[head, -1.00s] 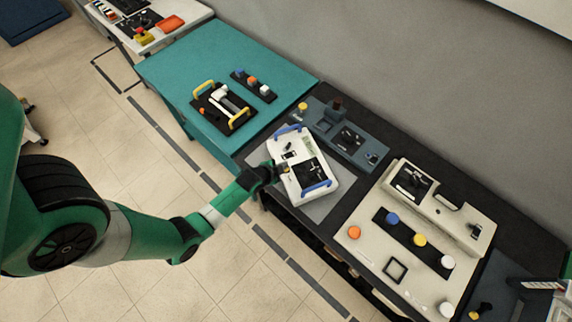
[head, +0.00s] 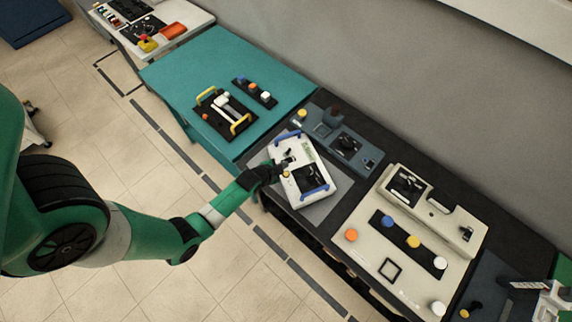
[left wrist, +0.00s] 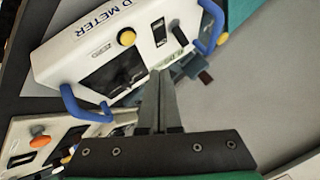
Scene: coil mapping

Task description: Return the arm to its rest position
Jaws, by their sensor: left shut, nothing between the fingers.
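My left gripper (head: 281,164) is at the left side of a white meter box with two blue handles (head: 318,178) on the dark bench. Its fingers are together and empty. In the left wrist view the shut fingers (left wrist: 158,90) point at the box (left wrist: 65,50), which shows its lettering, a yellow knob (left wrist: 126,37) and a dark display. I cannot tell whether the fingertips touch the box. My right gripper cannot be made out in either view.
A teal table (head: 185,72) holds a yellow-handled device (head: 225,110). A grey panel (head: 345,142) is behind the box. A beige console (head: 370,262) with coloured knobs is to the right. Tiled floor (head: 110,150) is clear in front of the benches.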

